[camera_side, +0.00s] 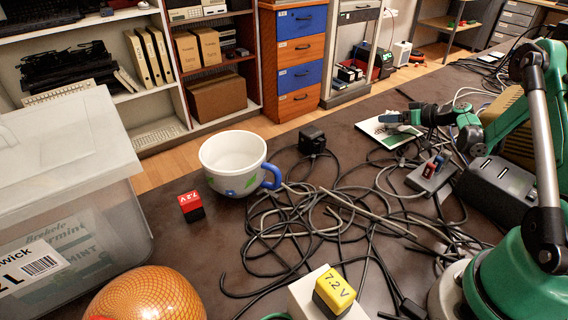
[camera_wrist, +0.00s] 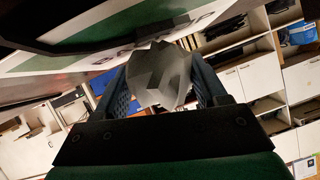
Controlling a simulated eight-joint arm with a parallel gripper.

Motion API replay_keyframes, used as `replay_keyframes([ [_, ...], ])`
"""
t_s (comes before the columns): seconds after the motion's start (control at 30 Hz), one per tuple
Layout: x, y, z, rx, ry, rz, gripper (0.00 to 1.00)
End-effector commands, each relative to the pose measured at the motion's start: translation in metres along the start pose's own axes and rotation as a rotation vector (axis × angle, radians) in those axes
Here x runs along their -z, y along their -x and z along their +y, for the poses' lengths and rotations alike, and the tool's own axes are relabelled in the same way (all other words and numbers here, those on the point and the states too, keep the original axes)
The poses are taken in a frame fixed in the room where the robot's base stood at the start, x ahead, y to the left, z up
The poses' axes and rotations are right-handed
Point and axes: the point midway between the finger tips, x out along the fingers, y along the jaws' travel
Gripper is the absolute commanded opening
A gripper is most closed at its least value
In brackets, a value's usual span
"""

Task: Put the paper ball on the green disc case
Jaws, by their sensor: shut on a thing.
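The paper ball (camera_wrist: 160,76) is a grey-white, faceted crumple, seen in the wrist view between the two blue fingers of my gripper (camera_wrist: 163,84). My gripper is shut on it. In the side view my gripper (camera_side: 408,116) is low over the disc case, and the ball is too small to make out clearly there. The green disc case (camera_side: 385,141) is a flat white and green square lying on the dark table. Its white and green face also fills the upper part of the wrist view (camera_wrist: 85,62). I cannot tell whether the ball touches the case.
Tangled black cables (camera_side: 330,215) cover the middle of the table. A white mug (camera_side: 232,155), a red cube (camera_side: 191,206), a black adapter (camera_side: 312,140), a yellow cube (camera_side: 334,293), an orange ball (camera_side: 145,298) and a clear bin (camera_side: 75,170) stand around. A dark box (camera_side: 495,190) sits right of the case.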

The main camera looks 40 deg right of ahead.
Motion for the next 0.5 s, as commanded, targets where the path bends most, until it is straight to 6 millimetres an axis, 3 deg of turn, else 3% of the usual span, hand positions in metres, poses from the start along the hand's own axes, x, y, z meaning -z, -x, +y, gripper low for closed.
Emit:
replay_keyframes([
  [0.07, -0.0018, -0.0010, 0.0005, 0.000, 0.000, 0.000, 0.17],
  [0.1, -0.0017, -0.0009, 0.0005, 0.000, 0.000, 0.000, 0.74],
  [0.2, -0.0015, -0.0008, 0.0004, 0.000, 0.000, 0.000, 0.97],
  [0.5, -0.0005, -0.0003, 0.0002, 0.000, 0.000, 0.000, 0.97],
])
